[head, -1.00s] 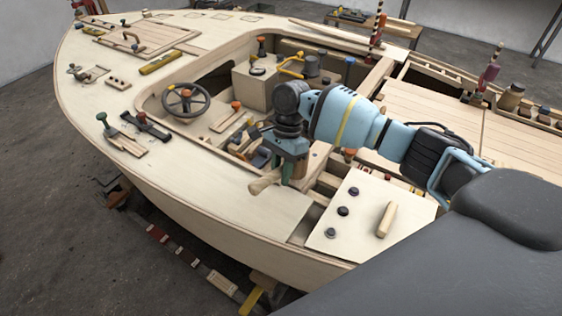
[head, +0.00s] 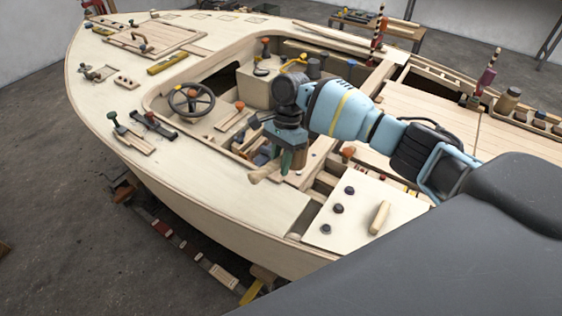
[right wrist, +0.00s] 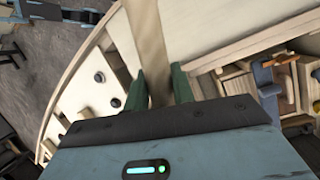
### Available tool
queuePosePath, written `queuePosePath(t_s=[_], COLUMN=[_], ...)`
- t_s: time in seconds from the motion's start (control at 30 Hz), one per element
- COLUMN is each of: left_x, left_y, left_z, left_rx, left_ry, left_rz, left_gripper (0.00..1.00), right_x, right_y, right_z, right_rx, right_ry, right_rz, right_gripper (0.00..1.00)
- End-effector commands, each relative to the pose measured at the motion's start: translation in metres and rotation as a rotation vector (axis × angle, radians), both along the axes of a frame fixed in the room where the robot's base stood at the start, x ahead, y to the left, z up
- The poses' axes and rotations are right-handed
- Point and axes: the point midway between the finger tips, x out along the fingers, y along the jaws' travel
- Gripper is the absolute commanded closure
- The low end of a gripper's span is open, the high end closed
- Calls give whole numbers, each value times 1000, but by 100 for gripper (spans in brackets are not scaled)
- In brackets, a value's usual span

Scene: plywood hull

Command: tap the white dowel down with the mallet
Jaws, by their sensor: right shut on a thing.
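My right gripper (head: 290,165) is over the boat's side deck near the cockpit edge. Its green fingers (right wrist: 158,88) are shut on a pale wooden shaft, which I take to be the mallet (right wrist: 147,35). One blunt wooden end of the mallet (head: 264,172) sticks out to the left of the fingers in the head view; the rest of it is hidden by the gripper. I cannot pick out the white dowel for certain. A pale wooden peg (head: 379,217) lies on the light panel, apart from the gripper. My left gripper is not in view.
The light panel (head: 400,208) also carries several dark knobs (head: 337,208). A steering wheel (head: 191,100) and a green-handled tool (head: 132,135) sit on the left of the boat. The near side deck (head: 220,190) is largely clear.

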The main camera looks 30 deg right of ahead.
Motion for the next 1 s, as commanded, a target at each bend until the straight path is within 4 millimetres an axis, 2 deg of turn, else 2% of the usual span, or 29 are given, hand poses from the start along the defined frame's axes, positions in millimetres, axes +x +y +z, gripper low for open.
queuePosePath(t_s=[0.43, 1.0], left_x=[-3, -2], left_y=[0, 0], left_z=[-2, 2], left_rx=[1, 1], left_ry=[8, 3], left_rz=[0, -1], left_gripper=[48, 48], right_x=[1, 1], right_y=[0, 0], right_z=[2, -6], right_rx=[1, 0], right_ry=[-4, -2], right_rz=[0, -1], right_gripper=[100, 100])
